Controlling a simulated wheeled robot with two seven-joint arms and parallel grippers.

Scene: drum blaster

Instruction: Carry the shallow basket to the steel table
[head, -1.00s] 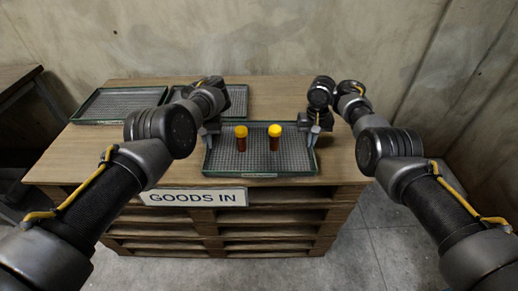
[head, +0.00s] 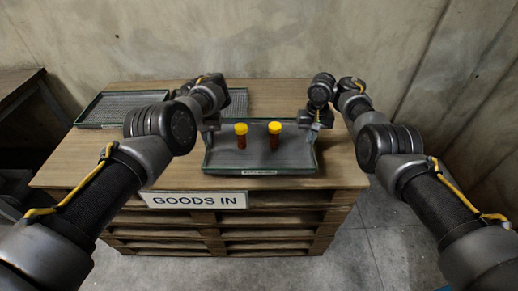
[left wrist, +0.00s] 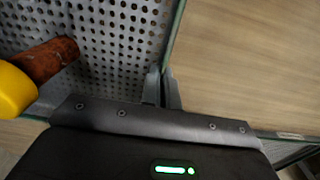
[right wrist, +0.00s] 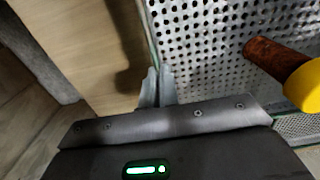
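The shallow basket (head: 222,160), a perforated grey tray with a green rim, is over the front of the wooden pallet stack (head: 100,165). Two brown bottles with yellow caps (head: 241,136) (head: 274,135) stand upright in it. My left gripper (left wrist: 163,90) is shut on its left side wall, with a finger on each side of the rim. My right gripper (right wrist: 157,88) is shut on its right side wall in the same way. The basket looks level, perhaps slightly raised; its underside is hidden. I cannot identify a steel table.
Two similar baskets lie behind on the stack, one at back left (head: 118,108) and one partly hidden by my left arm (head: 238,103). A "GOODS IN" sign (head: 195,200) hangs in front. A dark table (head: 22,80) stands at far left. Concrete walls close the back and right.

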